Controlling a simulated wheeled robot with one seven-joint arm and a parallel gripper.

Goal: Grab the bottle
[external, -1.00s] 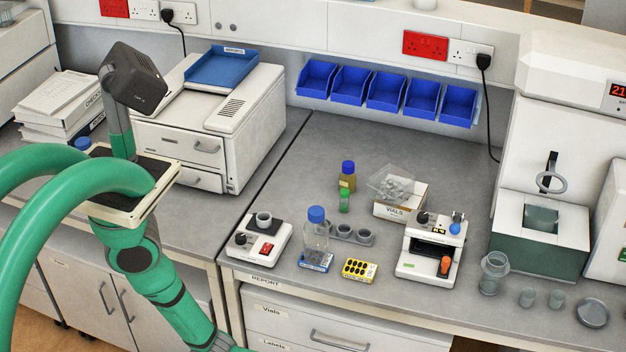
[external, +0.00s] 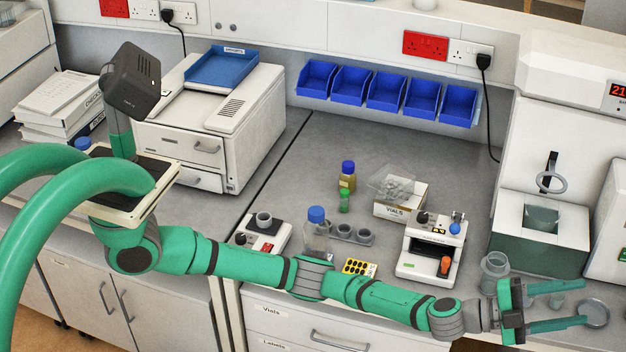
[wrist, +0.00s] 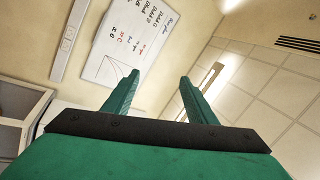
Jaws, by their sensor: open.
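A clear bottle with a blue cap (external: 317,232) stands near the bench's front edge, left of centre. My arm passes in front of its lower part. Farther back stands a smaller amber bottle with a blue cap (external: 347,176), with a small green-capped vial (external: 344,201) in front of it. My gripper (external: 583,304) is open at the lower right, well to the right of both bottles, its fingers pointing right. The wrist view shows the two green fingers (wrist: 160,80) apart with nothing between them. No bottle shows in that view.
A glass beaker (external: 494,272) and a round dish (external: 595,313) lie close to my gripper. A white device (external: 433,245), a vials box (external: 400,208) and a small stirrer-like unit (external: 262,234) stand around the bottles. The bench behind the amber bottle is clear.

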